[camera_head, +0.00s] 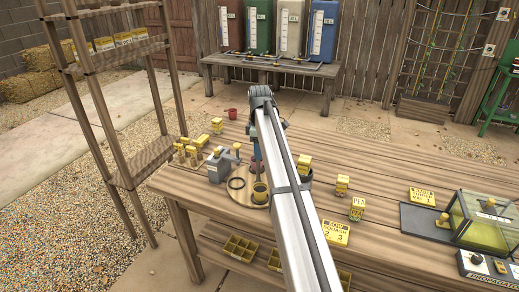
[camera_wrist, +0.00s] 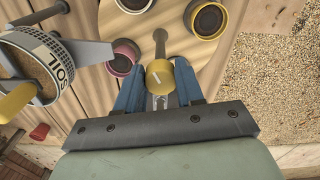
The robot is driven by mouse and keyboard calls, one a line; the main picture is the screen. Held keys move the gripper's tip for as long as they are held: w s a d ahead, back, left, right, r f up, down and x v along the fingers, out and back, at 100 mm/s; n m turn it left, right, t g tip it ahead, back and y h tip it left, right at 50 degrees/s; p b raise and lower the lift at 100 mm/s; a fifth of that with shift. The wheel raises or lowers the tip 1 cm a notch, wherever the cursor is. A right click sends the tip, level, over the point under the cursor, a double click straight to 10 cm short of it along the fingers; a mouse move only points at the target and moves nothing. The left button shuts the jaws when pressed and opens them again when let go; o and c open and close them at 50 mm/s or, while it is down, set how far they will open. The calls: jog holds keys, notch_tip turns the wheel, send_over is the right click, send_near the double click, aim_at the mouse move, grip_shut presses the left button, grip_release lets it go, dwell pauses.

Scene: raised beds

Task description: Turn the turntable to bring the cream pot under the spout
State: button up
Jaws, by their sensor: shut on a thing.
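The round wooden turntable (camera_head: 241,197) stands on the bench, partly hidden by my arm in the head view. A pink pot (camera_wrist: 119,68) is left of my fingers, at the tip of the grey spout (camera_wrist: 86,52) of the soil dispenser (camera_wrist: 58,58). In the wrist view, my gripper (camera_wrist: 159,68) has its blue fingers closed around a yellow knob (camera_wrist: 160,75) at the turntable. The fingers are mostly hidden in the head view.
A glass-sided case (camera_head: 487,218) is at far right. Gravel lies beyond the bench edge.

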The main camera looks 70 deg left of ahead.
jog(key=m, duration=0.4)
jog(key=shift+s+m, duration=0.1)
jog(key=shift+m, duration=0.3)
dwell(0.4)
jog(key=o, duration=1)
jog(key=shift+o, duration=0.2)
jog(key=shift+r, duration=0.1)
notch_tip(320, 180, up, 14)
jog(key=shift+f, duration=0.2)
